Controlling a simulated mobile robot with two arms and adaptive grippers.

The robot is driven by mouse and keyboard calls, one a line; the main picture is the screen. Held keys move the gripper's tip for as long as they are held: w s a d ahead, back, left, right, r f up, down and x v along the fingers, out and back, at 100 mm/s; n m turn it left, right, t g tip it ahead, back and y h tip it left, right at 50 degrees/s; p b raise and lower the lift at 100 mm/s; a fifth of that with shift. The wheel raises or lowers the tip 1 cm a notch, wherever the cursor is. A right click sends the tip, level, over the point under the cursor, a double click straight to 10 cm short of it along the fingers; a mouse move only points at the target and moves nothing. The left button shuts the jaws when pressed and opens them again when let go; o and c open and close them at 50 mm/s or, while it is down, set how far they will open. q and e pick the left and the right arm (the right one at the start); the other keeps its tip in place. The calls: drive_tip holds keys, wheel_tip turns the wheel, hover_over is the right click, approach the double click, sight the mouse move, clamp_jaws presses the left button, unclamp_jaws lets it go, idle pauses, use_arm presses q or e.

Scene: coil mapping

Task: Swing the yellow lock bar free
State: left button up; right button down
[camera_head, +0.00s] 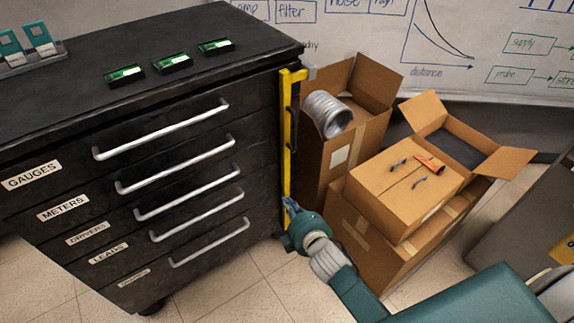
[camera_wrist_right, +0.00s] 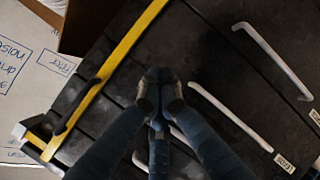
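The yellow lock bar (camera_head: 286,150) stands upright along the right front edge of the black drawer cabinet (camera_head: 262,110). A dark handle is fixed to the bar. In the right wrist view the bar (camera_wrist_right: 136,34) runs diagonally, with its black handle (camera_wrist_right: 76,106) at the left. My right gripper (camera_head: 291,204) is near the bar's lower end. In the wrist view its fingertips (camera_wrist_right: 160,84) are together with nothing seen between them, in front of the drawer faces and beside the bar. Contact with the bar cannot be told. My left gripper is out of view.
Cardboard boxes (camera_head: 345,205) stand right of the cabinet, close to my right arm. One holds a silver duct (camera_head: 328,114). Several white drawer handles (camera_head: 160,130) project from the cabinet front. Green boards (camera_head: 171,63) lie on its top. Floor is clear in front.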

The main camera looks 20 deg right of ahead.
sight(287, 145)
use_arm(q)
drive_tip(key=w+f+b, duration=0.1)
drive_tip(key=b, duration=0.2)
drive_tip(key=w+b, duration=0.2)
drive_tip(key=b, duration=0.2)
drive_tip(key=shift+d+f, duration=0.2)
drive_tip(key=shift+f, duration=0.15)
use_arm(e)
wheel_tip(287, 145, up, 13)
drive_tip(key=w+n+t, duration=0.2)
drive_tip(key=n+t, duration=0.1)
drive_tip(key=t, duration=0.1)
drive_tip(key=shift+w+n+t, duration=0.3)
drive_tip(key=shift+w+n, duration=0.1)
use_arm(q)
drive_tip(key=shift+b, duration=0.3)
use_arm(e)
drive_tip(key=shift+f, duration=0.1)
